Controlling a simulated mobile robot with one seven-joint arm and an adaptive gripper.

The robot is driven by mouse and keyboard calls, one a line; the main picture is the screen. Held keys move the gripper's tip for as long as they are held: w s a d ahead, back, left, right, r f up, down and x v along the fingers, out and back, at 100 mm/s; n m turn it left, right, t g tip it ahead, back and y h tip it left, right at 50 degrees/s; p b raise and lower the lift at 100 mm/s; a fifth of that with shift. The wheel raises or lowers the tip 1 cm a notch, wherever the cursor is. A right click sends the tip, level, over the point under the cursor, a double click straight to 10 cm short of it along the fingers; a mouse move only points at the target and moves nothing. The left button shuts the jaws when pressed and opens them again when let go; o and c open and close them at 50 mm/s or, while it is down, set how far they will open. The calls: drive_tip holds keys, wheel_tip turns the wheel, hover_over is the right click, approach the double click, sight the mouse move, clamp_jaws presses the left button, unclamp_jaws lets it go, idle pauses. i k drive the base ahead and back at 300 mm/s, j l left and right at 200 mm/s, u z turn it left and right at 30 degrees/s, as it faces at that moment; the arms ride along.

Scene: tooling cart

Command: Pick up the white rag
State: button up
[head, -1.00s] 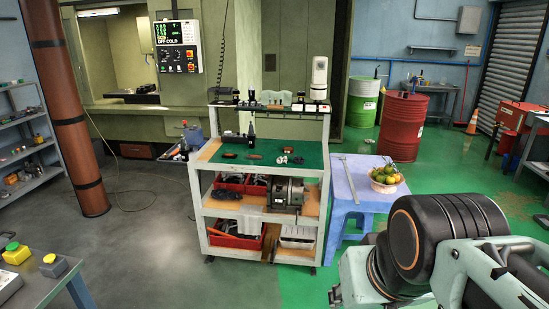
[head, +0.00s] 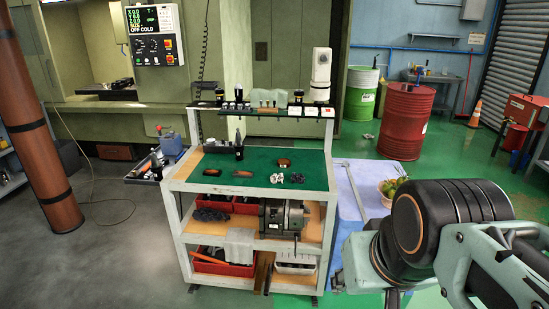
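A greyish-white rag (head: 240,245) hangs over the front edge of the cart's middle shelf, left of the grey machine vise. Its lower end hangs down in front of the red bin below. A smaller crumpled white-grey item (head: 288,178) lies on the green top mat; I cannot tell whether it is cloth. My arm fills the lower right, well apart from the rag. The pale green linkage of my gripper (head: 490,265) shows there, partly cut off by the frame; its fingertips are not clear.
The tooling cart (head: 176,232) stands in the middle with tools and bins. Red (head: 405,120) and green drums stand behind. Floor at the left is open.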

sight(274, 177)
drive_tip(key=i+j+z, duration=0.1)
drive_tip(key=i, duration=1.05)
